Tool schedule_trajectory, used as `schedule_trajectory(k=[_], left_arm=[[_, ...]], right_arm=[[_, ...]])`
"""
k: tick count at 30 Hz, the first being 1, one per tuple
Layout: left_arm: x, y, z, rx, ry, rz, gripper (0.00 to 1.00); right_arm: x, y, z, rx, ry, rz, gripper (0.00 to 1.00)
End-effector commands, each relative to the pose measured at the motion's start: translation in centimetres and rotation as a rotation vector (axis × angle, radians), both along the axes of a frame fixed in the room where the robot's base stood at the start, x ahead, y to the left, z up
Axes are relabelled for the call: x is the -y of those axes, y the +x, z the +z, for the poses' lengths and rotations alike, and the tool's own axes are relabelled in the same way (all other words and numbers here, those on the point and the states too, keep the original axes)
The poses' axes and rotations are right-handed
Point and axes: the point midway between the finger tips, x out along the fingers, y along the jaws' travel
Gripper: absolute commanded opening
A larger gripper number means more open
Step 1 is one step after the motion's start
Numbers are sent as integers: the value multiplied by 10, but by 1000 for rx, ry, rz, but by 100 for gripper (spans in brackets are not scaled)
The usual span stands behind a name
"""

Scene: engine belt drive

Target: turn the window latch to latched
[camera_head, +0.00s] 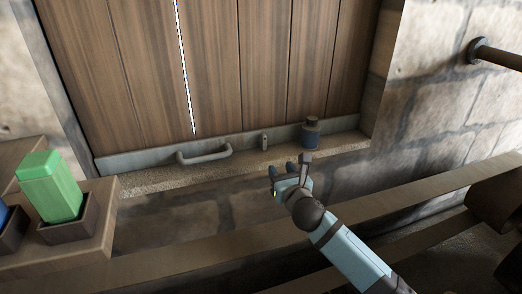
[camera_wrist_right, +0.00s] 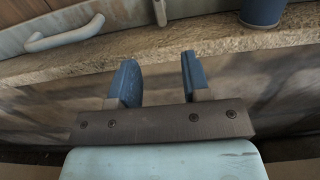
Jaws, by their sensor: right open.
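The window's wooden shutter (camera_head: 215,70) fills the back, with a pale frame strip along its bottom. A small upright latch (camera_head: 264,142) sits on that strip, right of the handle. In the right wrist view the latch (camera_wrist_right: 160,12) shows only in part at the top edge. A curved grey handle (camera_head: 205,155) is fixed to the strip; it also shows in the wrist view (camera_wrist_right: 64,36). My right gripper (camera_head: 287,171) is open and empty, in front of and below the sill, apart from the latch. Its two blue fingers (camera_wrist_right: 156,76) point toward the sill. My left gripper is not in view.
A blue jar with a brown top (camera_head: 311,132) stands on the stone sill (camera_head: 160,182), right of the latch. A green block (camera_head: 50,186) stands in a holder at the left. A dark rod (camera_head: 497,56) juts from the right wall. A wooden beam (camera_head: 420,190) crosses the foreground.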

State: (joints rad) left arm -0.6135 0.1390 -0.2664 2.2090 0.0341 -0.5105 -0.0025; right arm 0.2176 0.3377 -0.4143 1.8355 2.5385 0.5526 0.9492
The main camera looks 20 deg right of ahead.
Motion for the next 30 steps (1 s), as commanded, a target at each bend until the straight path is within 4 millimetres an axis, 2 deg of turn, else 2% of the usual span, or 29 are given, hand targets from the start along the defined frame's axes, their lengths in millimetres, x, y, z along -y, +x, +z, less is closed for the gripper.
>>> schedule_trajectory(k=[5,12,18,24,30], left_arm=[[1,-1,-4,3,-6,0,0],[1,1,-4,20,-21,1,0],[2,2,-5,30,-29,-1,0],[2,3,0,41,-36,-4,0],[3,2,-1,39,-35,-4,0]], right_arm=[[-1,29,0,3,-2,0,44],[-3,82,-1,3,-4,-1,44],[-4,114,-1,3,-6,0,44],[-5,129,0,2,-5,0,44],[-5,131,0,1,-5,0,44]])
